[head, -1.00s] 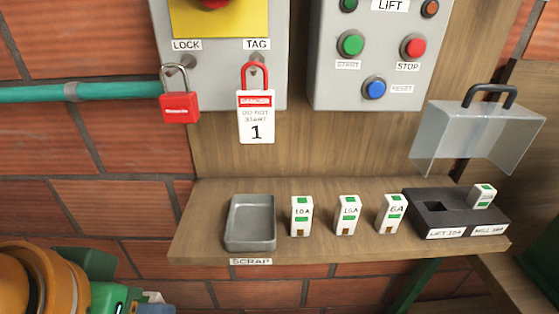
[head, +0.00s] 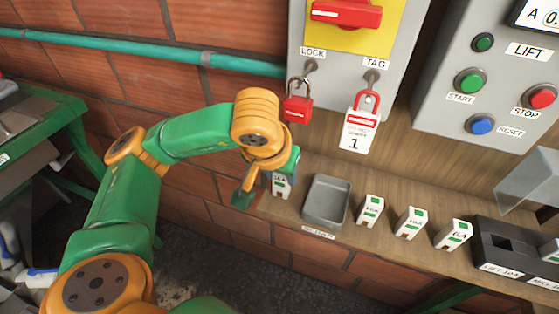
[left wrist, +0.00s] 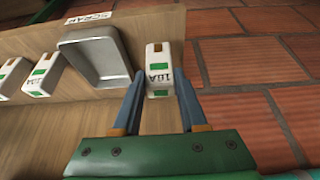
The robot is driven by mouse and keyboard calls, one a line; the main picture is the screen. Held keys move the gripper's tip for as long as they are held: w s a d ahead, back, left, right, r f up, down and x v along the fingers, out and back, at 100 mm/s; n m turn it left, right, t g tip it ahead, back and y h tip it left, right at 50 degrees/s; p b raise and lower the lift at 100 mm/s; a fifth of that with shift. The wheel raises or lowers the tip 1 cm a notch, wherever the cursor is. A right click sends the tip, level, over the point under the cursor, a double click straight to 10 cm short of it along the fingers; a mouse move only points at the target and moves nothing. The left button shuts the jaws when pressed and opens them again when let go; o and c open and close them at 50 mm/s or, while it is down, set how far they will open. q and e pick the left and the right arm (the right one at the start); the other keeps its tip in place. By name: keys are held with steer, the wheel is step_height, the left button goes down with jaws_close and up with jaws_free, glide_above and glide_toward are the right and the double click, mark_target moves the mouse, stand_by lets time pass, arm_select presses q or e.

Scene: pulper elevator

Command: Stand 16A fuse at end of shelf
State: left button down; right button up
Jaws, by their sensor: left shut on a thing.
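A white fuse with green bands (head: 281,186) is at the left end of the wooden shelf (head: 292,217). Its label looks like 16A, and it shows upside down in the left wrist view (left wrist: 157,62). My left gripper (head: 278,176) is shut on this fuse, with one blue finger on each side in the left wrist view (left wrist: 157,88). The fuse looks upright, at or just above the shelf top; I cannot tell if its base touches. My right gripper is not in view.
The grey scrap tray (head: 327,224) is just right of the held fuse. Further right stand several white fuses (head: 410,223), then a black holder block (head: 515,238). Above hang a red padlock (head: 297,108) and a danger tag (head: 358,133).

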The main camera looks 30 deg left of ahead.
arm_select(q)
steer(key=shift+w+a+r, duration=0.1)
steer(key=shift+w+a, duration=0.05)
steer(key=shift+w, duration=0.35)
steer(key=shift+w+a+r, duration=0.1)
steer(key=shift+w, duration=0.35)
steer(key=shift+f+p, duration=0.4)
steer(key=shift+f, duration=0.6)
steer(key=shift+s, duration=0.15)
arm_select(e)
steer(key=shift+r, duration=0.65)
arm_select(q)
steer(key=shift+f+b, duration=0.25)
steer(key=shift+b, duration=0.15)
steer(key=shift+c, duration=2.2)
jaws_free()
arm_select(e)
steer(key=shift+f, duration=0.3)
arm_select(q)
steer(key=shift+r, duration=0.1)
